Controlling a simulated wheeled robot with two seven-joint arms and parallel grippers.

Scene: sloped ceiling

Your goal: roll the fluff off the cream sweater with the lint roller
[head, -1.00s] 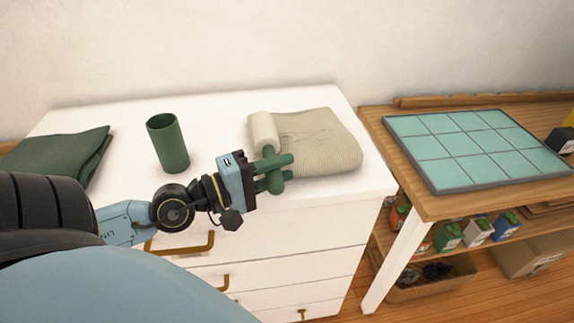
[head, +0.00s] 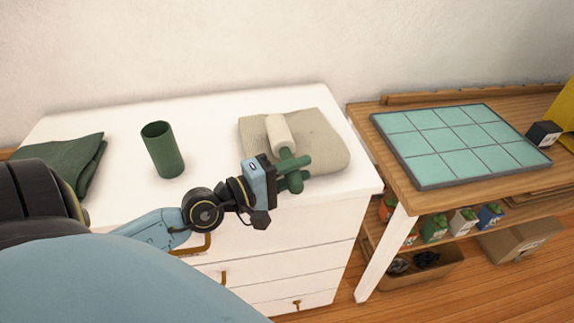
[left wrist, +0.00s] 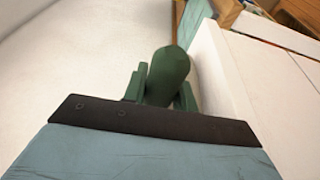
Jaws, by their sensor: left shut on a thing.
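The cream sweater (head: 321,153) lies folded on top of the white dresser. The lint roller (head: 279,132) has a white cylinder and a green handle, and its cylinder is over the sweater. Whether it touches the cloth I cannot tell. My left gripper (head: 293,172) is shut on the green handle at the sweater's front edge. In the left wrist view the handle (left wrist: 168,75) sits between the green fingers, and the white cylinder is hidden. No fluff can be made out on the sweater from here. My right gripper is not in view.
A green cup (head: 162,150) stands upright on the dresser (head: 215,130), left of the sweater. A folded dark green cloth (head: 66,160) lies at the left. A wooden table (head: 400,190) with a teal tiled panel (head: 455,143) stands to the right. Bare dresser top separates cup and sweater.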

